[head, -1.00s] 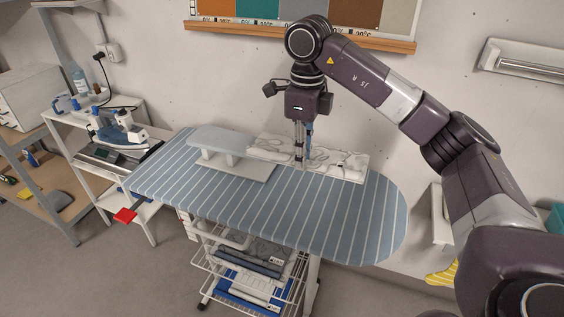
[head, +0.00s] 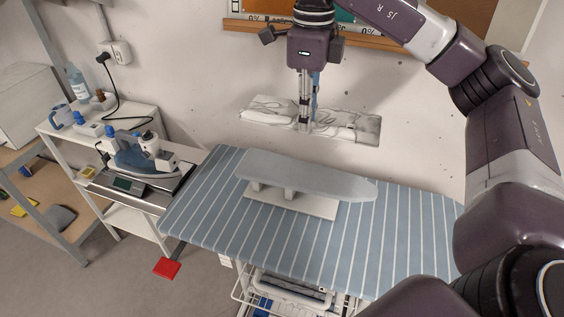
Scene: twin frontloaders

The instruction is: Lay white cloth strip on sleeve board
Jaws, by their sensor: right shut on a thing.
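The white cloth strip (head: 345,125) hangs in the air above and behind the sleeve board, long side running left to right, with crumpled folds on its top. My right gripper (head: 305,127) points straight down and is shut on the strip near its middle; the exact grip of the fingertips is hard to see. The sleeve board (head: 310,177), grey-blue and narrow on a pale base (head: 290,204), stands on the striped ironing board (head: 240,222). Its top is bare, and a gap shows between it and the strip. My left gripper is not in view.
An iron (head: 135,158) stands on a white side shelf (head: 125,217) at left, with bottles (head: 77,80) behind it. The wall with a framed colour chart (head: 257,27) is close behind the strip. The ironing board is clear around the sleeve board.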

